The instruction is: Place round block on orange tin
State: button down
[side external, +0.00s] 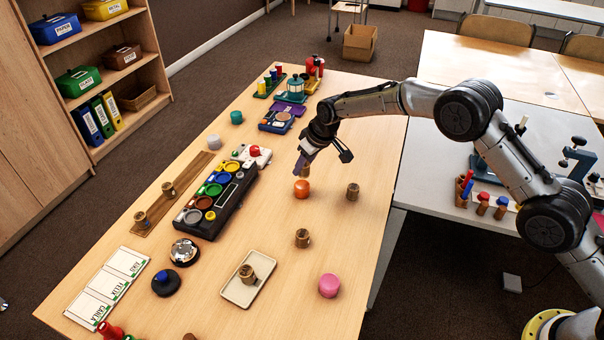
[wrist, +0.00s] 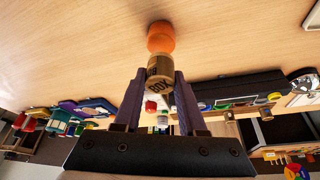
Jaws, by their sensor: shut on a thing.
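My gripper (side external: 301,167) is shut on a round wooden block. In the wrist view the block (wrist: 160,70), with dark lettering on its side, sits between the two fingers (wrist: 158,88). In the side view the block (side external: 305,171) is small and partly hidden by the fingers. The orange tin (side external: 302,189) stands on the table directly below the gripper. In the wrist view the orange tin (wrist: 160,36) shows just beyond the block's end, lined up with it. I cannot tell whether block and tin touch.
Other wooden blocks stand nearby (side external: 352,192), (side external: 302,238). One block sits on a cream tray (side external: 236,292). A pink tin (side external: 329,286) is at the front right. A black sorting panel (side external: 209,219) lies left of the tin. Bare table surrounds the orange tin.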

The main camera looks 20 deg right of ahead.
aim_at(302, 174)
jog(key=shift+w+a+f, duration=0.1)
jog(key=shift+w+f, duration=0.25)
jog(key=shift+f, duration=1.65)
jog(key=shift+f, duration=0.15)
jog(key=shift+c, duration=2.4)
grip_release()
jog(key=v, duration=1.2)
jog(key=shift+s+r, duration=0.1)
jog(key=shift+r, duration=0.1)
